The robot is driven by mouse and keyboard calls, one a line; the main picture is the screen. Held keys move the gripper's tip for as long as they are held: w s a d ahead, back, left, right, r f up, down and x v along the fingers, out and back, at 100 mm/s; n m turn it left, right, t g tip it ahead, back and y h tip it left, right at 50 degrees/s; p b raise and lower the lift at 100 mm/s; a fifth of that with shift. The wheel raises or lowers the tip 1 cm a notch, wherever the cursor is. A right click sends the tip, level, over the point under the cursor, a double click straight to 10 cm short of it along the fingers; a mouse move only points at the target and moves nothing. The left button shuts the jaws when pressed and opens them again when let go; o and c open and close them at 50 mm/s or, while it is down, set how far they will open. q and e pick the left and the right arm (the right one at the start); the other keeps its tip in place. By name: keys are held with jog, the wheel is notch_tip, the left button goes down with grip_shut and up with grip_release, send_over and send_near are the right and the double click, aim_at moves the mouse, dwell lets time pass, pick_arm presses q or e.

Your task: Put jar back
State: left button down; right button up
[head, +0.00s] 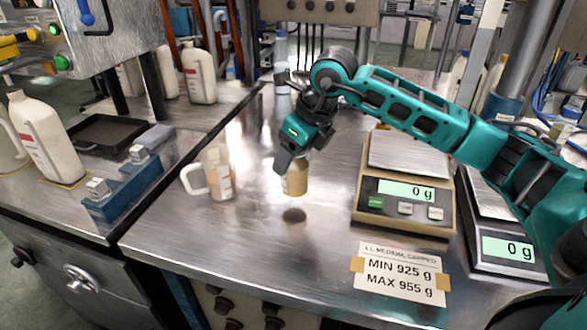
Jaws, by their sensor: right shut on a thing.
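A small jar (296,180) with a tan, yellowish body is held above the metal table (256,255). My right gripper (293,160) points down and is shut on the upper part of the jar, hiding its top. The jar is apart from the table, with a dark shadow or reflection below it. My left gripper is not in view.
A weight-limit label (401,273) lies in front. White bottles (45,140) and a dark tray (107,132) are at left.

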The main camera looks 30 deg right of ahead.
aim_at(294, 169)
notch_tip(294, 169, down, 3)
jog(key=shift+r, duration=0.1)
jog(key=shift+f, duration=0.3)
jog(key=shift+f+b, duration=0.15)
jog(key=shift+b, duration=0.2)
jog(key=o, duration=1.2)
